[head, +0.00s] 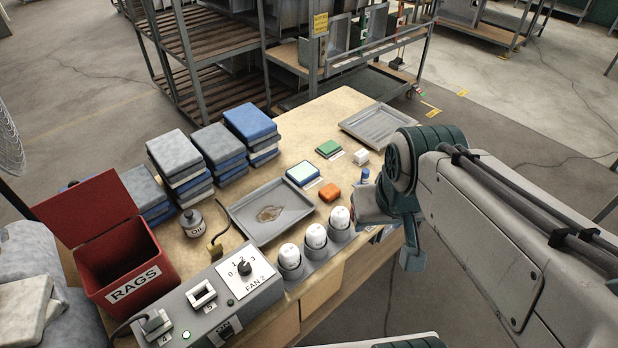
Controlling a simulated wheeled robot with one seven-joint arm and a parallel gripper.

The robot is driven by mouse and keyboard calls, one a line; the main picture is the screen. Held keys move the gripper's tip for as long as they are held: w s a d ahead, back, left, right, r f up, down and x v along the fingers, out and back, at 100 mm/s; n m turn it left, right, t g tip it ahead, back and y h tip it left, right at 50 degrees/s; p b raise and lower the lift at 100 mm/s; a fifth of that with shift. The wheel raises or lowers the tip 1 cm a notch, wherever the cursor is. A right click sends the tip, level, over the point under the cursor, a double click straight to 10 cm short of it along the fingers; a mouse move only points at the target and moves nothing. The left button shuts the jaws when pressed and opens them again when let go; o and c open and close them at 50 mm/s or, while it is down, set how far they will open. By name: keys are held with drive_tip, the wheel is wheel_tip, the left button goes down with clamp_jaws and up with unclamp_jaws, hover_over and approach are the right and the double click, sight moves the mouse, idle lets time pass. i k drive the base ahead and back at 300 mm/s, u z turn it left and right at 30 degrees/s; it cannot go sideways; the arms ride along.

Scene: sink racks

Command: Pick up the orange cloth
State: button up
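A small orange folded cloth (329,192) lies flat on the wooden table (335,108), to the right of a grey tray and just behind the white-capped containers. My gripper (374,208) is at the end of my arm, over the table's right edge, a short way to the right of the cloth and apart from it in the picture. The fingers are small and partly hidden by my wrist, so I cannot tell whether they are open or shut. Nothing covers the cloth.
An empty tray (378,126), stacked cloths (250,125) and a red RAGS bin (118,255) stand farther off.

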sight(330, 192)
drive_tip(key=z, duration=2.05)
drive_tip(key=i, duration=1.3)
drive_tip(key=u, duration=2.75)
drive_tip(key=i, duration=0.5)
drive_tip(key=z, duration=0.05)
